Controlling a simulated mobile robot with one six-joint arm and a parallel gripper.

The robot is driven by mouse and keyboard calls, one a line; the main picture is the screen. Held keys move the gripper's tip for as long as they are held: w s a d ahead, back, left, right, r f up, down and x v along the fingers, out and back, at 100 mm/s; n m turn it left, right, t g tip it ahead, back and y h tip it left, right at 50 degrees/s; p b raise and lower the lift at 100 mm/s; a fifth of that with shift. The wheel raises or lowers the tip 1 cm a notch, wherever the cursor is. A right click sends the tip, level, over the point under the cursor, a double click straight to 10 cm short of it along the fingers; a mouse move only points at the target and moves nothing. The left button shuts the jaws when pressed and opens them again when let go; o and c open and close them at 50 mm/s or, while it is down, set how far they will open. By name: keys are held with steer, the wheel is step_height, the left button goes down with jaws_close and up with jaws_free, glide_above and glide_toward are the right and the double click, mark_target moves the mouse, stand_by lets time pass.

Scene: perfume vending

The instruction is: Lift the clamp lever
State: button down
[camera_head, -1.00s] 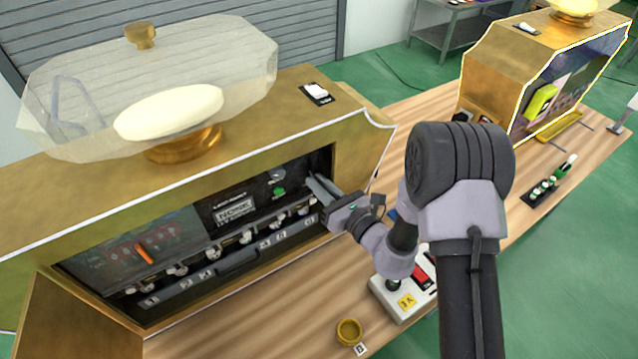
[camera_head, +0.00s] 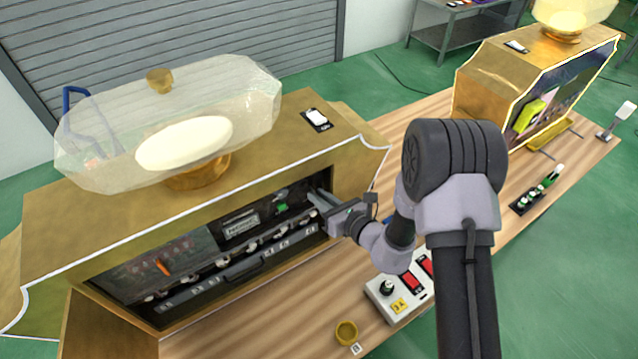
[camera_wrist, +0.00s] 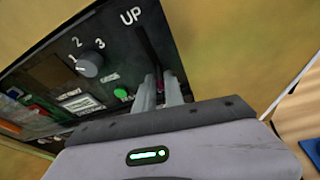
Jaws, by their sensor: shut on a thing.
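The gold cabinet (camera_head: 110,230) has an open front with a dark control panel inside. In the wrist view the panel (camera_wrist: 112,60) has a dark upright slot (camera_wrist: 145,42) under the word UP. My gripper (camera_wrist: 160,88) is at the lower end of this slot, its two grey fingers close together. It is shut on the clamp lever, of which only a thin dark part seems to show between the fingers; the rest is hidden. In the head view my gripper (camera_head: 318,197) reaches into the right end of the cabinet opening.
Left of the slot are a 1-2-3 knob (camera_wrist: 90,64) and a green button (camera_wrist: 121,94). A row of small nozzles runs along the cabinet. A control box (camera_head: 385,305) and a gold cup (camera_head: 346,332) stand on the wooden counter in front. The cabinet's side wall is close on the right.

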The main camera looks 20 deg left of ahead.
step_height(320, 180, up, 4)
steer(key=g+h+p, duration=0.2)
steer(key=p, duration=0.6)
steer(key=shift+h, duration=0.4)
steer(key=g+h+p, duration=0.1)
steer(key=p, duration=0.2)
steer(key=r+h+p, duration=0.1)
steer(key=p, duration=0.2)
steer(key=g+h+p, duration=0.1)
steer(key=p, duration=0.2)
steer(key=shift+w+a+r+m+g, duration=0.25)
steer(key=shift+a+r+m+g, duration=0.05)
steer(key=shift+f, duration=0.1)
steer(key=c, duration=1.6)
jaws_free()
steer(key=shift+o, duration=0.2)
